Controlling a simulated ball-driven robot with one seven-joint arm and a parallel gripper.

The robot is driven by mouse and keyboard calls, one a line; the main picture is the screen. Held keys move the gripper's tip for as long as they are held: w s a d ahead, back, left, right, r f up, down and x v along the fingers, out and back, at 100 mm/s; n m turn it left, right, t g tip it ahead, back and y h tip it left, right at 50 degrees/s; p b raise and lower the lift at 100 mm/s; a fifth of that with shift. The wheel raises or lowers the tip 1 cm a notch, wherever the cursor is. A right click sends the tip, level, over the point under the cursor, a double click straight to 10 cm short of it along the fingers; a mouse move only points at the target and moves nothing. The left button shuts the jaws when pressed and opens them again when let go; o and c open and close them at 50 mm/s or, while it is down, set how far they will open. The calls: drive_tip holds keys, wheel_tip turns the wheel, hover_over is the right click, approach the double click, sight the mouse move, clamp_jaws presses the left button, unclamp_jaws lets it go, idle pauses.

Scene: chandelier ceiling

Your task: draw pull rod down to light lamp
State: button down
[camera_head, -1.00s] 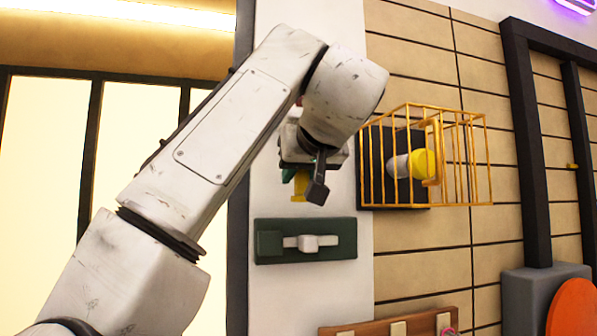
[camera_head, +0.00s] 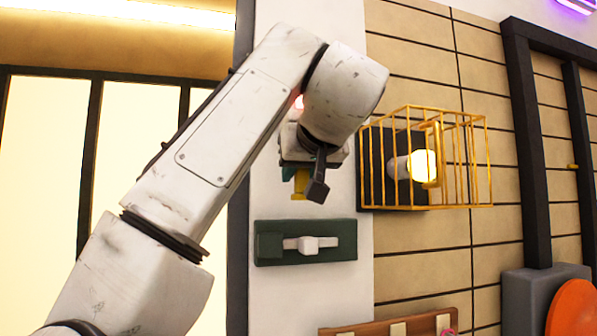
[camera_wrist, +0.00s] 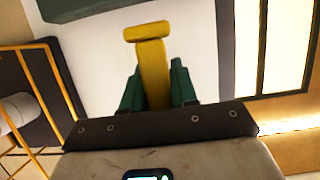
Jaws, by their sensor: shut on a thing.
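The pull rod (camera_wrist: 152,62) is yellow with a crossbar at its end. In the wrist view it lies between the two green fingers of my gripper (camera_wrist: 156,88), which is shut on it. In the head view a small yellow part of the rod (camera_head: 299,186) shows below my gripper (camera_head: 306,176), against the white wall strip. The rest of it is hidden by my wrist. The lamp (camera_head: 422,165) sits in a yellow wire cage (camera_head: 474,160) on a black back plate to the right. Its bulb glows bright pale yellow.
A dark green panel with a white slider (camera_head: 308,244) is on the wall just below my gripper. A wooden board (camera_head: 366,330) with pale plates is lower right. An orange disc (camera_head: 573,308) on a grey block is far right.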

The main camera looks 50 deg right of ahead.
drive_tip(key=shift+r, duration=0.1)
drive_tip(key=shift+c, duration=0.8)
unclamp_jaws()
drive_tip(key=shift+s, duration=0.1)
drive_tip(key=v, duration=0.7)
drive_tip(key=shift+a, duration=0.15)
idle(0.6)
drive_tip(key=shift+s+r, duration=0.1)
idle(0.9)
